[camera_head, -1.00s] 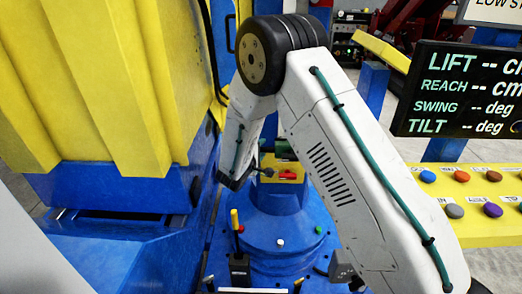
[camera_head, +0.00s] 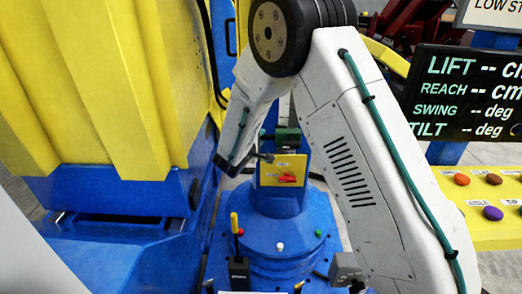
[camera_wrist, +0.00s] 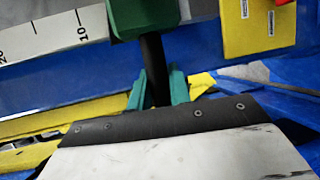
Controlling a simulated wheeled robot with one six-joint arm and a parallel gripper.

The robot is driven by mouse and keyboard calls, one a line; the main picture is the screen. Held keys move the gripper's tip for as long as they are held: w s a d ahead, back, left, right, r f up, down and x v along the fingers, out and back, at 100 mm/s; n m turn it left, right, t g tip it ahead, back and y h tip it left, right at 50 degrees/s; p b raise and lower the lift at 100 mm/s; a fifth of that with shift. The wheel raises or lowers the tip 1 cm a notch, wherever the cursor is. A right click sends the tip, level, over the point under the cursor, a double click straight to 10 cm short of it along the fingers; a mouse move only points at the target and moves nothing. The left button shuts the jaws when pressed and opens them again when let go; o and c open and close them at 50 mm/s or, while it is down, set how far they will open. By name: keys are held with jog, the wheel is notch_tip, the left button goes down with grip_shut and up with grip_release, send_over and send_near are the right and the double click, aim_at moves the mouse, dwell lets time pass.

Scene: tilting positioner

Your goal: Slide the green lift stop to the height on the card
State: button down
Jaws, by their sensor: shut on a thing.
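The green lift stop (camera_head: 287,134) is at the upper part of the blue column, above a yellow plate (camera_head: 271,165) with a red pointer. In the wrist view the stop (camera_wrist: 144,18) is a green block with a dark stem below it. My gripper (camera_wrist: 158,82) has its teal fingers shut around that stem. A white scale (camera_wrist: 52,36) marked 20 and 10 lies left of the block. In the head view my gripper (camera_head: 264,157) is small and partly unclear. I cannot make out a card with a height.
The display (camera_head: 470,95) at right shows dashes for lift, reach, swing and tilt. A white sign (camera_head: 492,14) above it is cut off. A yellow button panel (camera_head: 470,225) stands at right. A large yellow machine (camera_head: 90,80) fills the left. A yellow-handled lever (camera_head: 237,235) stands in front.

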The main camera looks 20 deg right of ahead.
notch_tip(320, 180, up, 14)
jog(key=shift+f, duration=0.2)
jog(key=c, duration=1.3)
grip_release()
jog(key=shift+f, duration=0.1)
jog(key=v, duration=0.8)
